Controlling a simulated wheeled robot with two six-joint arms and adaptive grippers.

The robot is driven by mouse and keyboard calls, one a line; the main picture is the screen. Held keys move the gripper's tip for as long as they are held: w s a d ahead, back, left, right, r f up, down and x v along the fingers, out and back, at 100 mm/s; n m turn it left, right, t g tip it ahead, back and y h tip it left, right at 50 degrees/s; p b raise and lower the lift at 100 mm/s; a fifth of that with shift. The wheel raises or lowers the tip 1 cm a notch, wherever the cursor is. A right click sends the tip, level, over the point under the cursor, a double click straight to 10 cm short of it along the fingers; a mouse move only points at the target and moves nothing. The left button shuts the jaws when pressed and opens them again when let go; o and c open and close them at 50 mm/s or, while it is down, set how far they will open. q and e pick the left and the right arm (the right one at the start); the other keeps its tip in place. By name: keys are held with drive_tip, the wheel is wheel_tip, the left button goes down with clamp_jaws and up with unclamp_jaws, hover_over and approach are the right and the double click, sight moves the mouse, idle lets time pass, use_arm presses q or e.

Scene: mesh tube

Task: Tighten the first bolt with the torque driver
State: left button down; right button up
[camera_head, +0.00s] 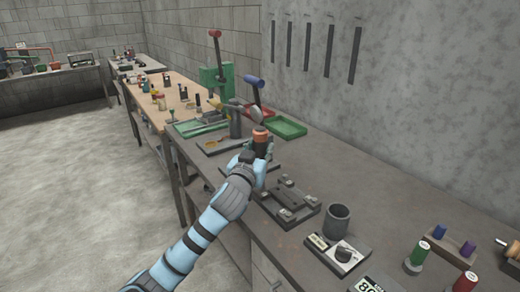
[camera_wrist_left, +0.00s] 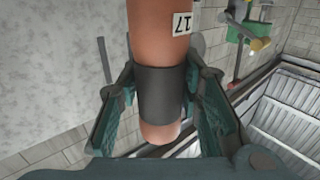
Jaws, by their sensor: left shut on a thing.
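My left gripper (camera_head: 260,148) is shut on an orange-brown cylinder with a dark band (camera_head: 260,134), which looks like the handle of the torque driver. In the left wrist view the gripper's two green fingers flank the cylinder (camera_wrist_left: 160,40) at its dark grey collar, and a white label with a number shows on it. The far end of the cylinder is rounded. A dark fixture plate (camera_head: 266,207) with pale corner blocks lies on the bench, just right of and nearer than the gripper. The bolts are too small to tell apart. My right gripper is not in view.
A grey cup (camera_head: 337,218) and a block with a dial (camera_head: 338,256) stand at the near side of the fixture.

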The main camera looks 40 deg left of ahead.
sight(258, 137)
use_arm(q)
drive_tip(key=shift+f+b, duration=0.35)
drive_tip(key=shift+f, duration=0.15)
idle(0.5)
drive_tip(key=shift+f+p, duration=0.25)
drive_tip(key=shift+p, duration=0.75)
idle(1.0)
wheel_tip(258, 137, up, 6)
drive_tip(key=p, duration=0.6)
drive_tip(key=shift+r, duration=0.2)
drive_tip(key=shift+f, duration=0.1)
